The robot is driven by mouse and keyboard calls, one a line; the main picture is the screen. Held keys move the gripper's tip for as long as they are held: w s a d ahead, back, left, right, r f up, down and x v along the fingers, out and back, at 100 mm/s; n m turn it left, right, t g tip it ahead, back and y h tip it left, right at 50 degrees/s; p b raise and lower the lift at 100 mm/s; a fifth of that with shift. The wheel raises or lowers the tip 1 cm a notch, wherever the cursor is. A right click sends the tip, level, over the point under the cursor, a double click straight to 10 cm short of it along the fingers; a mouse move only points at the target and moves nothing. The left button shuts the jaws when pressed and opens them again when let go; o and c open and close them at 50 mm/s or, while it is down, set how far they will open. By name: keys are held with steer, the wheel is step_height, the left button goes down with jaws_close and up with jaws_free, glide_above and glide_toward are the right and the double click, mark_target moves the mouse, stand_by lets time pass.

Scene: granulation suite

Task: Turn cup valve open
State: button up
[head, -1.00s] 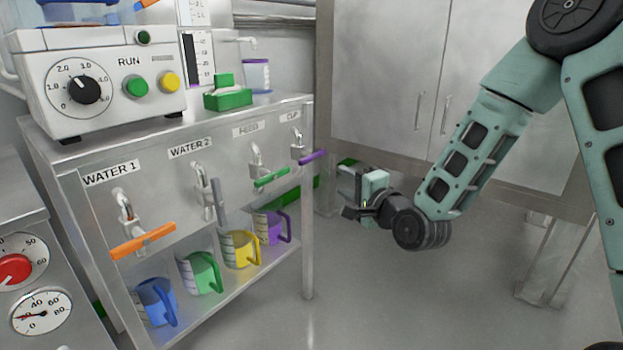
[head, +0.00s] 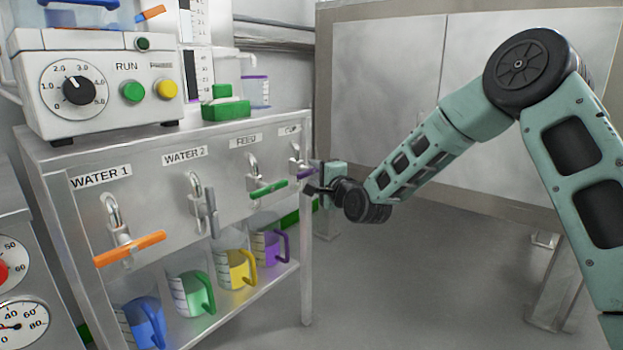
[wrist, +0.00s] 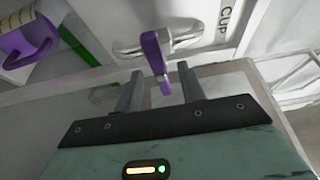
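The cup valve has a purple lever handle (wrist: 155,55) and a silver spout (wrist: 183,38) under the CUP label (wrist: 226,18) in the wrist view. In the head view its purple handle (head: 306,173) sits at the right end of the valve row, partly hidden by my gripper. My gripper (wrist: 160,88) is open, with one finger on each side of the handle's free end. I cannot tell whether either finger touches it. In the head view my gripper (head: 318,186) is at the panel's right end.
Other valves have an orange handle (head: 128,249), a grey handle (head: 211,212) and a green handle (head: 268,189). Below stand a blue jug (head: 146,322), a green jug (head: 192,293), a yellow jug (head: 236,268) and a purple jug (head: 270,246).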

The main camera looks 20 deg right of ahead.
steer(key=shift+x, duration=1.25)
jaws_close()
